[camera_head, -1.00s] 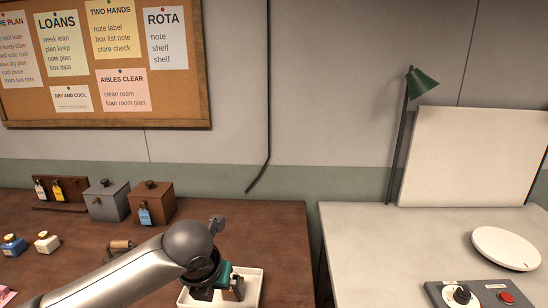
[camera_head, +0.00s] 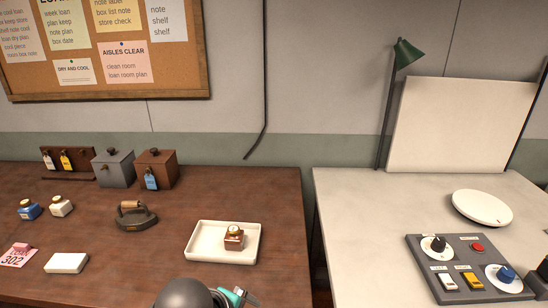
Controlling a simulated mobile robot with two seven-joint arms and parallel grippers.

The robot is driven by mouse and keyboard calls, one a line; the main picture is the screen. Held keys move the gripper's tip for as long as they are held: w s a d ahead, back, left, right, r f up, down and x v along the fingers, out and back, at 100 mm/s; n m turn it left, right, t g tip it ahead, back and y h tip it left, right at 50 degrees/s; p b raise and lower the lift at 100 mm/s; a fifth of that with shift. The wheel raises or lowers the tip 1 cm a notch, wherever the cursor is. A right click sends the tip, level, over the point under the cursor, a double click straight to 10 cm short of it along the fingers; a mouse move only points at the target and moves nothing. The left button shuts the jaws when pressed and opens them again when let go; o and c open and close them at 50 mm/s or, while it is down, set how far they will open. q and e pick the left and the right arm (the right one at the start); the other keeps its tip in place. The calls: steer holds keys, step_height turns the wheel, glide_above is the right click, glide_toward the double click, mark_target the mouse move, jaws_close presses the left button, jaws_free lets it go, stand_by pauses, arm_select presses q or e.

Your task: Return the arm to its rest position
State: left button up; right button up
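My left arm shows at the bottom edge, and its gripper (camera_head: 240,297) is cut off there, in front of the white tray (camera_head: 205,254). The gripper's teal and grey parts show, but the opening between its fingers is not clear. It is apart from the small brown bottle (camera_head: 234,241) with a pale, gold-ringed cap, which stands upright in the right part of the tray. My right gripper is not clearly visible.
A flat iron (camera_head: 135,217), a white block (camera_head: 66,263), a pink tag (camera_head: 18,256) and two small bottles, blue (camera_head: 29,210) and white (camera_head: 61,206), sit on the brown table. Two boxes stand behind. A control panel (camera_head: 462,262) lies on the pale table to the right.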

arm_select(q)
steer(key=s+a+f+n+g+y, duration=0.1)
steer(key=s+a+f+n, duration=0.1)
steer(key=s+a+n, duration=0.55)
steer(key=s+a+f+n+y, duration=0.25)
steer(key=s+n, duration=0.55)
steer(key=n, duration=0.6)
step_height(320, 180, down, 24)
steer(key=s+r+g+b, duration=0.1)
steer(key=b, duration=0.1)
steer(key=s+a+f+g+b, duration=0.1)
steer(key=s+a+f+b, duration=0.1)
steer(key=s+f, duration=1.3)
steer(key=shift+s+a+f+g, duration=0.3)
steer(key=shift+a+f, duration=0.2)
steer(key=shift+f, duration=0.4)
arm_select(e)
steer(key=f, duration=0.2)
steer(key=s+f, duration=0.1)
steer(key=f, duration=0.1)
arm_select(q)
steer(key=shift+m+h, duration=0.25)
